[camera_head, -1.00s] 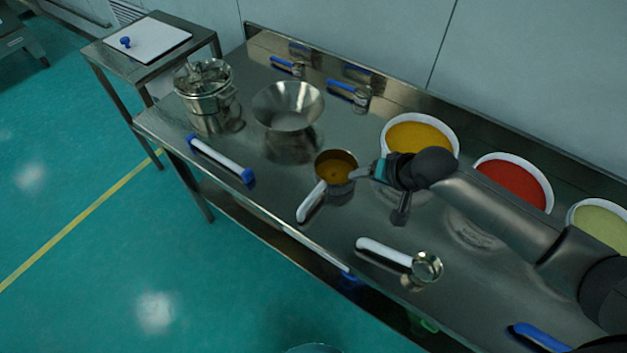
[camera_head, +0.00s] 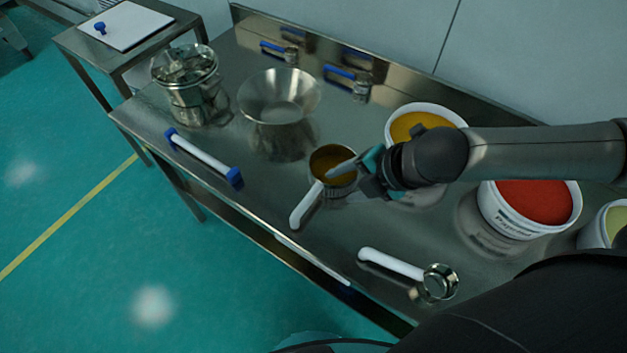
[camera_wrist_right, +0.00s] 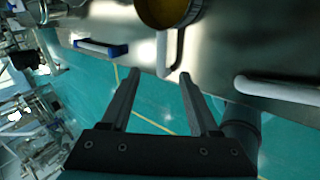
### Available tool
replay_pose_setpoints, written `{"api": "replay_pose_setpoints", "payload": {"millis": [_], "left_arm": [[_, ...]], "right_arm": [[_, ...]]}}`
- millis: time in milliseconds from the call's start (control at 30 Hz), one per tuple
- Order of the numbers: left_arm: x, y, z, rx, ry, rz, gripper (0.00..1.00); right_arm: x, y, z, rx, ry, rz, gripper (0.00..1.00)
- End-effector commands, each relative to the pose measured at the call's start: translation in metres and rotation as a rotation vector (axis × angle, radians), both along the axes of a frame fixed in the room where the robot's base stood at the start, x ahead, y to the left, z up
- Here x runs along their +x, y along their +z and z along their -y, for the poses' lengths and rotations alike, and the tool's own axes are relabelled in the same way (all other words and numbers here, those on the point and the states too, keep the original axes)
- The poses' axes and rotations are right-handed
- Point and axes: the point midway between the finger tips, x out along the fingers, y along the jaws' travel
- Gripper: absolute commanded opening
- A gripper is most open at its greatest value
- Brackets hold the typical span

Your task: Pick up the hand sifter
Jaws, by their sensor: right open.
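The hand sifter looks to be the round metal tool with a brown-yellow inside (camera_head: 328,160) and a white handle (camera_head: 305,208) pointing to the table's front edge. In the right wrist view its handle (camera_wrist_right: 171,52) shows just beyond the fingertips, with part of the round head (camera_wrist_right: 165,12) at the top edge. My right gripper (camera_head: 345,172) is open and empty. In the head view it overlaps the sifter's right rim; I cannot tell whether they touch. In the wrist view the fingers (camera_wrist_right: 160,75) are apart, pointing at the handle. My left gripper is not in view.
A smaller white-handled metal cup tool (camera_head: 395,264) lies to the right. Tubs of yellow (camera_head: 425,112) and red (camera_head: 530,225) powder stand behind. A metal funnel-like bowl (camera_head: 280,95), a lidded pot (camera_head: 190,85) and a blue-ended white bar (camera_head: 203,157) are left.

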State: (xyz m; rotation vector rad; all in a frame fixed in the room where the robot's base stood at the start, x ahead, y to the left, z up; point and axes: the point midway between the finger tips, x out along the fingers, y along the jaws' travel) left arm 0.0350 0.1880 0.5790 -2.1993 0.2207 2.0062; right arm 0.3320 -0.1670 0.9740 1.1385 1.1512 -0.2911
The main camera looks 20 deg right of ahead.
Motion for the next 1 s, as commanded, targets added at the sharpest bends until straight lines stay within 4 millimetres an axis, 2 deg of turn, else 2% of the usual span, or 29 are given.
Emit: {"api": "replay_pose_setpoints", "payload": {"millis": [167,600,1000], "left_arm": [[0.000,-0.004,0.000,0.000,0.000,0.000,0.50],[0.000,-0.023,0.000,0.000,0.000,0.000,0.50],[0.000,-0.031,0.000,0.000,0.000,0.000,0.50]], "right_arm": [[-0.004,-0.005,0.000,-0.034,0.072,0.022,0.62],[0.029,-0.069,-0.028,-0.032,0.071,0.022,0.62],[0.043,-0.097,-0.039,-0.033,0.071,0.021,0.62]]}}
